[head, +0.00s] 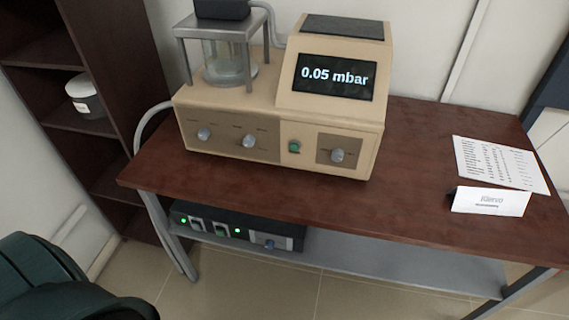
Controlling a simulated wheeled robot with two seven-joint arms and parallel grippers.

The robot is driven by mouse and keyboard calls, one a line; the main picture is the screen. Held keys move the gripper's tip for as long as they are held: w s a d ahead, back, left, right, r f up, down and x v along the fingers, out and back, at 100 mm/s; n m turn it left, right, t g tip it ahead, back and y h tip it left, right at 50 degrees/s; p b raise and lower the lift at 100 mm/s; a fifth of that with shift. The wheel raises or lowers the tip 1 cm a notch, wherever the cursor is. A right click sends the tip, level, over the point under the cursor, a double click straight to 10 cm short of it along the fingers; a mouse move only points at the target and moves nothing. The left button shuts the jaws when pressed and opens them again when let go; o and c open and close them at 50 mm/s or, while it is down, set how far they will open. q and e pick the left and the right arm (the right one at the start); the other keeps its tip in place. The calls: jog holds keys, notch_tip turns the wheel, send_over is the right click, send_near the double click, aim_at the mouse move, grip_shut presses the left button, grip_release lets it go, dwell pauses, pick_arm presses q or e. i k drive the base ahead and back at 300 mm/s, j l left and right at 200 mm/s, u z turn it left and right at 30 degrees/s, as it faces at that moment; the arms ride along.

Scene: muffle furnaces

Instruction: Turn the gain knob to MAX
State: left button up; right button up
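A beige bench instrument (232,112) stands on the brown table. Its front has a left knob (204,134), a middle knob (248,141) and a right knob (337,155), all grey. The labels around them are too small to read, so I cannot tell which one is the gain knob or where each points. A dark control box (290,230) on the lower shelf also has a knob (269,243), with unreadable markings. Neither of my grippers is in view.
The instrument's display (333,76) reads 0.05 mbar; a green button (294,146) is below it. A printed sheet (498,162) and a folded card (490,201) lie right on the table (410,190). A dark green shape (50,285) fills the lower left. The table front is clear.

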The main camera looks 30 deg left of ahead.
aim_at(269, 244)
jog(key=i+j+u, duration=0.1)
jog(key=u, duration=0.8)
